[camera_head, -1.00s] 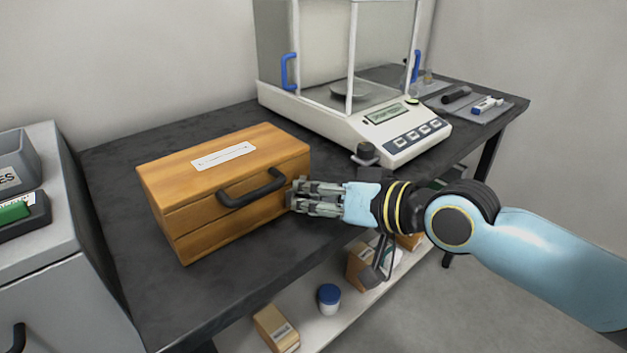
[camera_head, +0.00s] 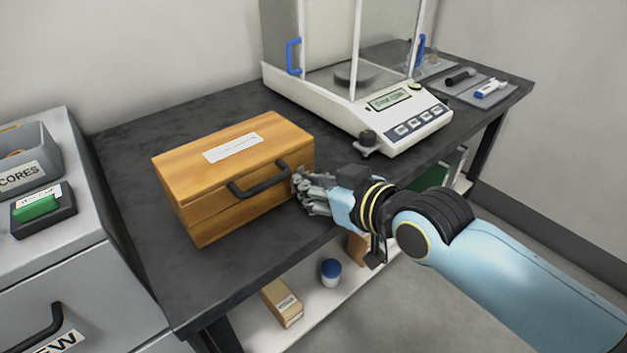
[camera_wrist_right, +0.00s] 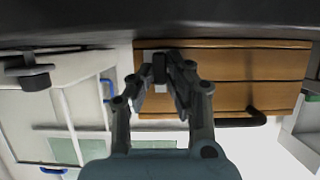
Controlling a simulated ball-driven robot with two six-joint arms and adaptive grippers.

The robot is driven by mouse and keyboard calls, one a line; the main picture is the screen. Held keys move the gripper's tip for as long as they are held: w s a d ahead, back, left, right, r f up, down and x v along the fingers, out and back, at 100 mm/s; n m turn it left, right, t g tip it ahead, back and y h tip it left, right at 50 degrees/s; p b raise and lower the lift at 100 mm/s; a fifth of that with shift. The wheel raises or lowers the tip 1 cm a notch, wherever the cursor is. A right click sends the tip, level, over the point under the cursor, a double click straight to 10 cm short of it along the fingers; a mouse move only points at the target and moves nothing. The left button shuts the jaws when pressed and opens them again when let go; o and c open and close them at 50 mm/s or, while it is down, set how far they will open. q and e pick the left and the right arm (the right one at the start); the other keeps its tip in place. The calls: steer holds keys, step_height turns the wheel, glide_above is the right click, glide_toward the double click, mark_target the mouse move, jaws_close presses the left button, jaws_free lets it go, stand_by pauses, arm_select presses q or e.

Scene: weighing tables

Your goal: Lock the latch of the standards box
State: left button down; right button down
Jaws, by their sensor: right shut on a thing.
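The wooden standards box (camera_head: 190,215) sits closed on the dark table, with a white label on its lid and a black handle (camera_head: 258,184) on its front. A small pale metal latch (camera_head: 298,174) shows at the right end of the front, partly hidden by my fingers. My right gripper (camera_head: 306,188) is at that latch, its fingers shut on it. In the right wrist view, which is upside down, the gripper (camera_wrist_right: 164,82) closes around a small dark piece against the box (camera_wrist_right: 235,75). My left gripper is out of view.
A glass-sided balance (camera_head: 375,125) stands behind and right of the box, with a dark knob-topped object (camera_head: 367,140) near its front corner. A grey cabinet (camera_head: 80,240) stands at the left. A lower shelf (camera_head: 265,325) holds a blue-lidded jar (camera_head: 330,271) and cartons.

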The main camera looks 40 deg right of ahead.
steer(key=c, duration=1.3)
jaws_free()
steer(key=v, duration=1.2)
steer(key=shift+s, duration=0.1)
steer(key=s+d+f+g+h+b, duration=0.1)
steer(key=s+d+f+g, duration=0.15)
steer(key=f, duration=0.85)
steer(key=s+d+f+g, duration=0.1)
steer(key=s+f+g, duration=0.15)
steer(key=f, duration=0.85)
steer(key=s+d+f+g+h+b, duration=0.1)
steer(key=s+d+f, duration=0.15)
steer(key=f, duration=0.75)
steer(key=s+f+g, duration=0.2)
steer(key=s+f, duration=0.4)
steer(key=s, duration=0.1)
steer(key=s+a+f+g+b, duration=0.1)
steer(key=s+f+g, duration=0.1)
steer(key=s+f, duration=0.4)
steer(key=s+f+g, duration=0.2)
steer(key=s+f, duration=0.4)
steer(key=s, duration=0.2)
steer(key=shift+a+m+g, duration=0.3)
